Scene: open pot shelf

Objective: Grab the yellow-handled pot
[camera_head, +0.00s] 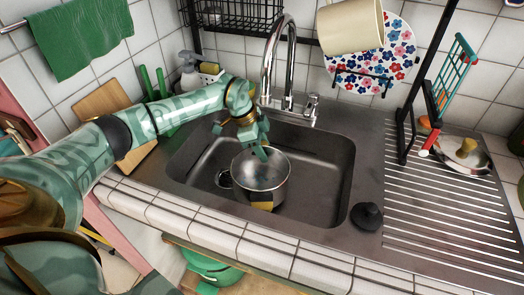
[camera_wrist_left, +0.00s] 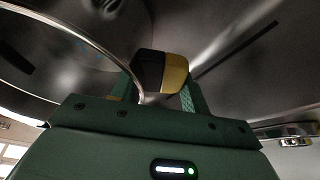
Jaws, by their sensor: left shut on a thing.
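The metal pot (camera_head: 270,182) stands upright in the sink, and one yellow handle (camera_head: 262,201) shows on its near side. My left gripper (camera_head: 261,153) reaches down at the pot's far rim and is shut on the pot. In the left wrist view, a black-and-yellow handle (camera_wrist_left: 163,72) shows between the fingers of my left gripper (camera_wrist_left: 157,92), with the shiny rim running close beside it. The exact contact at the fingertips is partly hidden. My right gripper is not in view.
The sink (camera_head: 330,165) surrounds the pot, with free room to its right. The faucet (camera_head: 283,60) rises behind it. A black stopper (camera_head: 367,215) sits on the right edge, next to the drainboard (camera_head: 440,215). A cream pot (camera_head: 350,25) hangs above.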

